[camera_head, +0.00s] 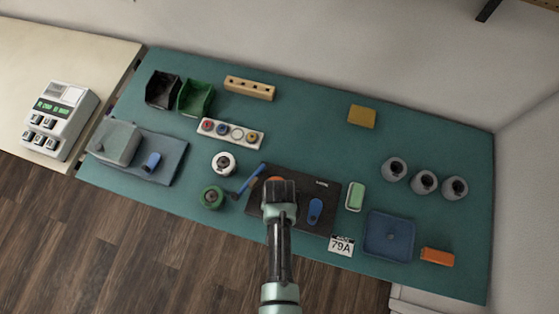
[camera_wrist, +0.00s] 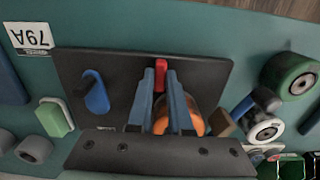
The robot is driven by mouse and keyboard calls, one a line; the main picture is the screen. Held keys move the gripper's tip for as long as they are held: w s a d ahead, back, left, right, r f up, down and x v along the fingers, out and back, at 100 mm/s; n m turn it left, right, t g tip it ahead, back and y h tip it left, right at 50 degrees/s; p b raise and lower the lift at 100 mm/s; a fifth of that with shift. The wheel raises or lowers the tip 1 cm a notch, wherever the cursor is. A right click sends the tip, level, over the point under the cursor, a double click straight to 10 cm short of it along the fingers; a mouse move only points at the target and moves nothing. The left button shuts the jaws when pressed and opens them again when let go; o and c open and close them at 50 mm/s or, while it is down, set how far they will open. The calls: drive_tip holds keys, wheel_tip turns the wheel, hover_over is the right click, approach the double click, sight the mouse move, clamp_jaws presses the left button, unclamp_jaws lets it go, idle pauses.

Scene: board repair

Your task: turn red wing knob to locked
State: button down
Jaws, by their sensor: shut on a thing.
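The red wing knob (camera_wrist: 161,75) shows in the wrist view as a red strip between the tips of my gripper (camera_wrist: 161,82), which is shut on it. The knob sits on a dark board (camera_wrist: 210,68). My fingers and palm hide part of the knob, so its exact angle and any lock marks are hard to tell. In the head view my gripper (camera_head: 279,190) is over the left half of the board (camera_head: 328,194) and covers the knob. A blue wing knob (camera_wrist: 96,93) is on the same board; it also shows in the head view (camera_head: 315,210).
An orange round part (camera_wrist: 191,122) lies beside my fingers. A blue-handled tool (camera_head: 246,181) lies at the board's left edge, near white (camera_head: 224,163) and green (camera_head: 212,197) rolls.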

idle(0.3)
drive_tip(key=c, duration=0.8)
unclamp_jaws()
drive_tip(key=shift+c, duration=0.2)
wheel_tip(320, 180, up, 13)
